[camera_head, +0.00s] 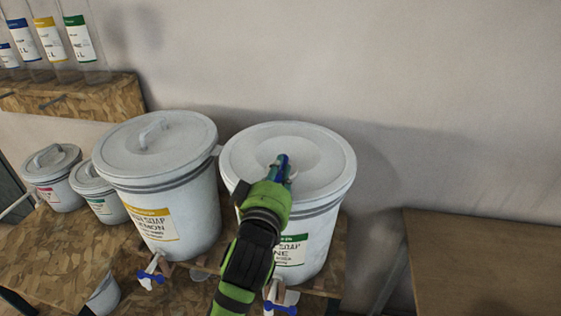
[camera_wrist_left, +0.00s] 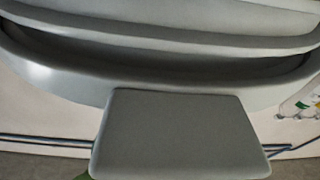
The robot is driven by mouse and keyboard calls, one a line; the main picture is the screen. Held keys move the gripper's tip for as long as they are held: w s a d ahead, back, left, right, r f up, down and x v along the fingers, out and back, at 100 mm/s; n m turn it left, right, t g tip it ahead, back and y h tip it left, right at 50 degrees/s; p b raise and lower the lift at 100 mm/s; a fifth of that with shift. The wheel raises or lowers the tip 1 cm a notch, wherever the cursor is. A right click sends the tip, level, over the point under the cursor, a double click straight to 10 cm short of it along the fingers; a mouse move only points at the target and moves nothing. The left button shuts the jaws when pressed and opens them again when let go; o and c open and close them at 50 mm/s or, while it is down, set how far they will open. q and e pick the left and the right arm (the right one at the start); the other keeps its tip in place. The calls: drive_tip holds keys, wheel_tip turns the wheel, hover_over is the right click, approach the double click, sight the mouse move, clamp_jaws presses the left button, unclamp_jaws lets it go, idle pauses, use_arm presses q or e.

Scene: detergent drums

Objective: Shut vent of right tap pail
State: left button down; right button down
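The right tap pail (camera_head: 290,225) is a large white drum with a green-striped label and a blue-handled tap (camera_head: 281,307) low on its front. Its pale lid (camera_head: 320,160) is in place, with a round sunken middle. My left gripper (camera_head: 282,163) reaches in from below, and its blue fingertips are over the middle of this lid. I cannot tell whether they touch it or how far apart they are. I see no vent; the gripper covers part of the lid. The left wrist view shows a curved grey rim (camera_wrist_left: 60,78) close up behind a flat grey block.
A left pail (camera_head: 165,215) with a yellow-striped label and handled lid stands close beside the right pail. Two smaller pails (camera_head: 60,180) are farther left. Bottles (camera_head: 78,40) stand on a shelf at upper left. A bare brown table (camera_head: 480,265) is at right.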

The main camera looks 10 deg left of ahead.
use_arm(q)
drive_tip(key=c, duration=1.1)
unclamp_jaws()
drive_tip(key=shift+d, duration=0.15)
drive_tip(key=o, duration=0.4)
drive_tip(key=shift+d+f, duration=0.1)
drive_tip(key=shift+s+f, duration=0.1)
drive_tip(key=shift+s+f, duration=0.2)
drive_tip(key=shift+s, duration=0.3)
drive_tip(key=shift+s+d+r, duration=0.1)
drive_tip(key=shift+s+d, duration=0.1)
drive_tip(key=shift+s, duration=1.55)
